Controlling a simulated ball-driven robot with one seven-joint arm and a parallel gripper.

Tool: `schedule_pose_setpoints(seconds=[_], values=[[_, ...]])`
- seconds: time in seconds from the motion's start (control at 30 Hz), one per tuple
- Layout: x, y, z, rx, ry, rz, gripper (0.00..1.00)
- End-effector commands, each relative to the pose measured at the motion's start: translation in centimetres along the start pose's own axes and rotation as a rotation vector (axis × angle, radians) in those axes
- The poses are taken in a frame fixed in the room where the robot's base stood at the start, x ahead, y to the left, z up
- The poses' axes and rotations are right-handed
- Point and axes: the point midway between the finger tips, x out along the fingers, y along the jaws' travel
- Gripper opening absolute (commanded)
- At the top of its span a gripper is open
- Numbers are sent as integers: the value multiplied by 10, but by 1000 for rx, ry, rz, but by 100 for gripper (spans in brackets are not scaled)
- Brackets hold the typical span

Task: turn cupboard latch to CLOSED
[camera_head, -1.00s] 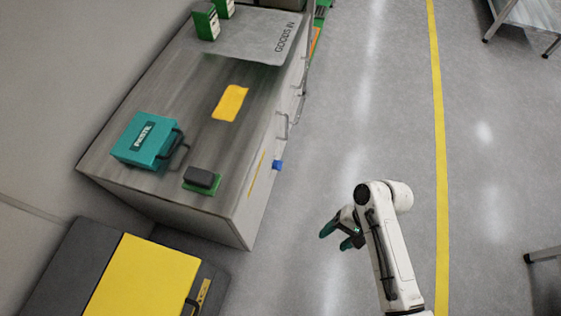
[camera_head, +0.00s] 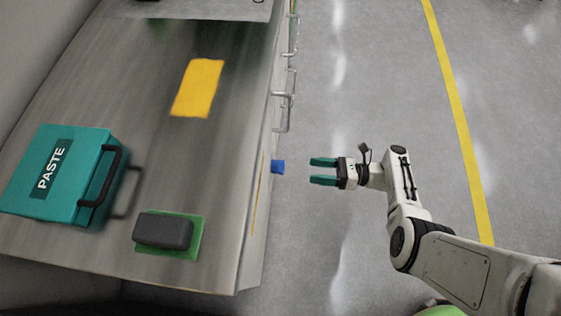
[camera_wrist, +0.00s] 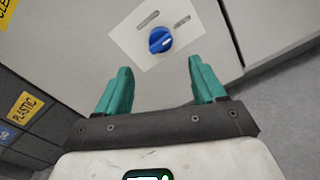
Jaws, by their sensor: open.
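The blue cupboard latch knob (camera_head: 278,167) sticks out from the front face of the grey cupboard (camera_head: 258,225) in the head view. In the wrist view the blue latch (camera_wrist: 160,40) sits on a pale plate (camera_wrist: 135,36) with two dark slot-like marks whose lettering I cannot read. Its raised grip looks slightly tilted. My gripper (camera_head: 322,172) is open and empty, with teal fingers pointing at the latch and a clear gap before it. In the wrist view the latch lies ahead, between and beyond my fingers (camera_wrist: 160,82).
On the counter stand a teal PASTE case (camera_head: 62,178), a dark block (camera_head: 164,230) on a green pad and a yellow sheet (camera_head: 198,87). Metal handles (camera_head: 286,100) project from the cupboard front. A PLASTIC label (camera_wrist: 25,107) marks dark bins at left. Floor beside the cupboard is free.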

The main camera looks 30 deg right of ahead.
Motion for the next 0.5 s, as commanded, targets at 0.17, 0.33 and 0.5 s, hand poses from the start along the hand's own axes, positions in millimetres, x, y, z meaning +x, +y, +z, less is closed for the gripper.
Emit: schedule_pose_setpoints(seconds=[0.17, 0.33, 0.5], values=[[15, 0, 0, 7, -4, 2, 69], [44, 0, -2, 5, -2, 3, 69], [75, 0, -1, 4, -2, 4, 69]])
